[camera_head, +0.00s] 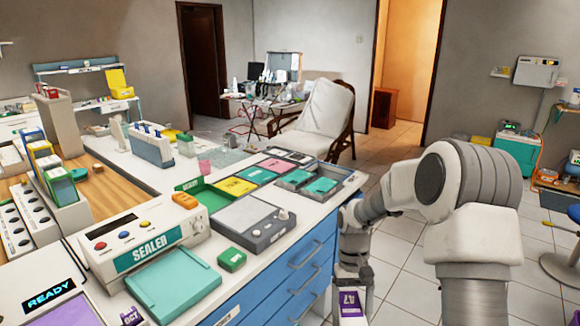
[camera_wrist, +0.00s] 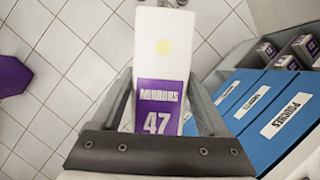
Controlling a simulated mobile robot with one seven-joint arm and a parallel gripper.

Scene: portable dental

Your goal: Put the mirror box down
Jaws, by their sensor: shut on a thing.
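The mirror box is white with a purple label reading "MIRRORS 47" (camera_wrist: 158,100); a yellow dot marks its upper face. My gripper (camera_wrist: 160,85) is shut on it, with a finger along each side. In the head view the box's purple label (camera_head: 350,303) shows low beside the blue drawers, and my gripper (camera_head: 353,272) is just above it. The box hangs over the tiled floor, clear of the counter.
The wrist view shows blue drawer fronts (camera_wrist: 248,103) at right, with similar purple-labelled boxes (camera_wrist: 287,63) in a grey compartment beyond. The white counter (camera_head: 212,285) carries a sealer (camera_head: 148,246), trays and a grey scale-like device (camera_head: 252,222). Tiled floor (camera_head: 400,260) is open at right.

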